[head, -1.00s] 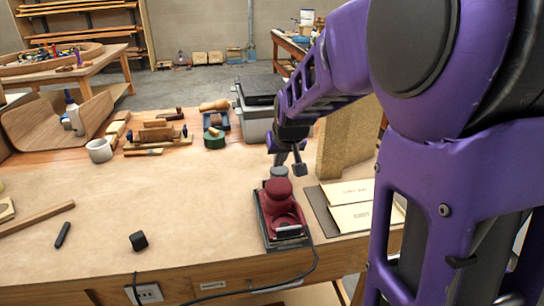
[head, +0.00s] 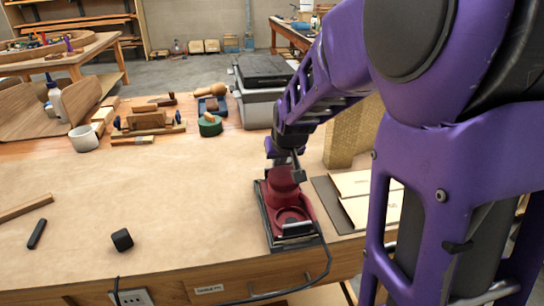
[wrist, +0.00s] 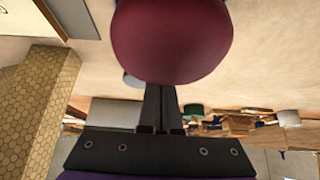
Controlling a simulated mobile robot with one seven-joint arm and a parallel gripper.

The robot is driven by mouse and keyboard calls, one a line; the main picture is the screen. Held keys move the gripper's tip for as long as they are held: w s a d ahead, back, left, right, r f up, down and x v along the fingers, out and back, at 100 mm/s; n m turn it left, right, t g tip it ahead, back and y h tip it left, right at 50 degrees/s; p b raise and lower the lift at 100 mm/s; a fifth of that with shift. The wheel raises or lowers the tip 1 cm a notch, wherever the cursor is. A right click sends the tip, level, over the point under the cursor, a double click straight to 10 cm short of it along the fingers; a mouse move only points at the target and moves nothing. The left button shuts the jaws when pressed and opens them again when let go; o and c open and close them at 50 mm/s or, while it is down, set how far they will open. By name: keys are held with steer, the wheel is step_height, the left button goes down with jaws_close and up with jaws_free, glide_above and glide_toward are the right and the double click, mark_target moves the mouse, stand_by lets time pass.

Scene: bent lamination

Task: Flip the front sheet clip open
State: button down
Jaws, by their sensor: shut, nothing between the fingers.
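A dark red sander (head: 288,212) with a rounded knob and a dark base sits near the table's front edge. At its near end is a pale metallic clip bar (head: 298,229); it is too small to tell its exact position. My gripper (head: 297,176) is at the sander's far end, beside the top of the knob. In the wrist view the two dark fingers of my gripper (wrist: 160,95) are together with nothing between them. The red knob (wrist: 173,38) fills the top middle there and covers the fingertips. I cannot tell whether they touch it. The clip is not visible in the wrist view.
A dark cable (head: 322,258) runs from the sander over the front edge. Sandpaper sheets (head: 372,205) lie to its right, with a tan block (head: 345,140) behind. A small black block (head: 122,240) lies left. The table's middle is clear.

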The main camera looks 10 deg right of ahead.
steer(key=shift+w+r+p, duration=0.1)
steer(key=shift+r+p, duration=0.1)
steer(key=shift+p, duration=0.25)
steer(key=shift+w+f+g+p, duration=0.1)
steer(key=shift+g+p, duration=0.2)
steer(key=shift+g, duration=0.1)
steer(key=shift+w+g+p, duration=0.4)
steer(key=shift+g+p, duration=0.3)
steer(key=shift+p, duration=0.75)
steer(key=shift+w+r+g+p, duration=0.25)
steer(key=shift+g+p, duration=0.15)
steer(key=shift+p, duration=0.25)
steer(key=shift+w+f+p, duration=0.15)
steer(key=shift+w+p, duration=0.8)
steer(key=shift+p, duration=0.05)
steer(key=shift+w+f+g+p, duration=0.2)
steer(key=shift+w+g+p, duration=0.2)
steer(key=shift+g, duration=0.5)
steer(key=shift+w+f, duration=0.1)
steer(key=shift+w+f, duration=0.1)
steer(key=shift+w, duration=0.05)
